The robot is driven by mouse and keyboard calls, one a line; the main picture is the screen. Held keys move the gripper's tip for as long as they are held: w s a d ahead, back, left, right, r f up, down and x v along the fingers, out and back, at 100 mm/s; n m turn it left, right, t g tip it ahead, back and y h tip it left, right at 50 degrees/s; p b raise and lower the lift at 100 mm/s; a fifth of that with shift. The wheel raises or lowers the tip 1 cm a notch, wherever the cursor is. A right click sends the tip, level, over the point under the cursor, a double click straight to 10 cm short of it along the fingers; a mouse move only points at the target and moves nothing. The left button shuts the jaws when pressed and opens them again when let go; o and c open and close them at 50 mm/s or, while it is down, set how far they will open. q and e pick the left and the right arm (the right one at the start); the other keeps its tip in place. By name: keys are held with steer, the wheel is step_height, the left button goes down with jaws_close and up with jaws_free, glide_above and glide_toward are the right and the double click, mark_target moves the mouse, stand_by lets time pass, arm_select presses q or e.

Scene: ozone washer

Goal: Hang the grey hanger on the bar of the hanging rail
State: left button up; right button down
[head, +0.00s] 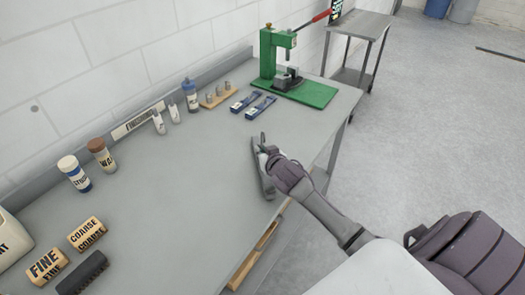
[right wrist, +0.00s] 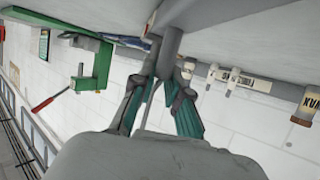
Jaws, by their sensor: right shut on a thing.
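The grey hanger (head: 263,178) is a slim grey piece with a small hook at its upper end, at the right edge of the workbench. My right gripper (head: 268,158) is shut on it, with the arm reaching in from the lower right. In the right wrist view, the two fingers of the gripper (right wrist: 164,82) close around a grey rod-like part of the hanger (right wrist: 172,44). The fingers partly hide the hanger, and I cannot tell whether it touches the bench. My left gripper and the hanging rail are not in view.
The grey workbench (head: 170,215) has a clear middle. A green press (head: 300,75) stands at its far end, near blue packets (head: 262,106). Open floor (head: 430,130) lies right.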

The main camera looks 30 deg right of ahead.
steer(key=c, duration=1.2)
jaws_free()
steer(key=shift+f, duration=0.1)
steer(key=shift+o, duration=0.2)
steer(key=shift+s+a+r, duration=0.15)
steer(key=shift+s+r, duration=0.1)
steer(key=shift+s, duration=0.3)
steer(key=b+v, duration=0.1)
steer(key=v, duration=1)
